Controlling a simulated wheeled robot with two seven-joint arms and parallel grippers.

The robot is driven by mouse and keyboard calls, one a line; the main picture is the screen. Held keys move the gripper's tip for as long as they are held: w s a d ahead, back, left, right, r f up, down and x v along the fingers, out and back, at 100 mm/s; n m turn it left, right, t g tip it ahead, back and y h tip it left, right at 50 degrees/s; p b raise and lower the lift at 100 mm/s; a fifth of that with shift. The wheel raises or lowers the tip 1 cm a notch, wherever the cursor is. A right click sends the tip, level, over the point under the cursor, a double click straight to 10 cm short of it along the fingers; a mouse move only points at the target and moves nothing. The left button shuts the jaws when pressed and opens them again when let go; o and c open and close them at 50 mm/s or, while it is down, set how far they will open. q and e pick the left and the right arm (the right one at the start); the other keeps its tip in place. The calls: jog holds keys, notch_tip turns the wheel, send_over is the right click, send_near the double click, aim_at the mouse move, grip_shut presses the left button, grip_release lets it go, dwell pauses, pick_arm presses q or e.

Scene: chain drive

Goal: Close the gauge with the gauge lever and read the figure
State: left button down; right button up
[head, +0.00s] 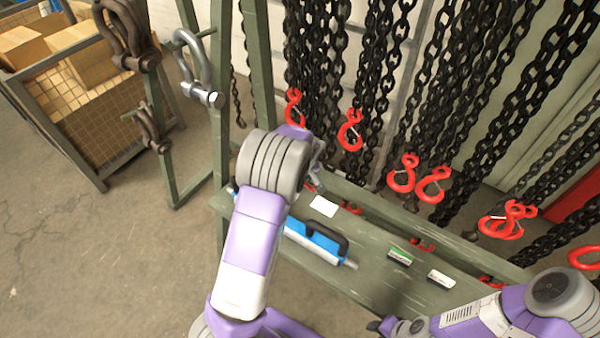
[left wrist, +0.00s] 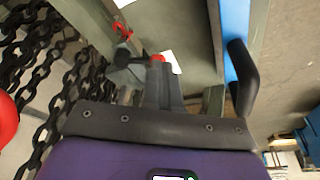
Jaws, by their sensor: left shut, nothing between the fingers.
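A blue tool with a black handle (head: 325,237) lies on the green bench; in the left wrist view its blue side (left wrist: 235,38) and black handle (left wrist: 241,75) show at the right. I cannot tell whether it is the gauge. My left gripper (left wrist: 161,75) is shut and empty, with its tips by a small red part (left wrist: 157,58) and a dark lever-like piece (left wrist: 125,56). I cannot tell whether they touch. In the head view my left arm hides the gripper's tips and this spot. My right gripper (head: 378,325) is partly in view at the bottom; its jaws are unclear.
Black chains (head: 375,60) with red hooks (head: 402,173) hang behind the bench (head: 370,275). A white card (head: 323,206), a green-and-white box (head: 400,256) and a white box (head: 441,278) lie on it.

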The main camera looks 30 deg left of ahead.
pick_arm(q)
jog(key=x, duration=0.2)
jog(key=b+x, duration=0.1)
jog(key=x, duration=0.5)
jog(key=shift+s+a+f, duration=0.1)
jog(key=shift+s+f, duration=0.15)
jog(key=shift+s, duration=0.05)
jog(key=shift+w+a+f, duration=0.3)
jog(key=shift+w+a, duration=0.2)
jog(key=shift+a, duration=0.1)
jog(key=shift+w+a+f, duration=0.25)
jog(key=shift+w+a, duration=0.2)
jog(key=shift+a, duration=0.1)
jog(key=shift+w+a+f, duration=0.1)
jog(key=shift+w+a, duration=0.3)
jog(key=shift+a, duration=0.05)
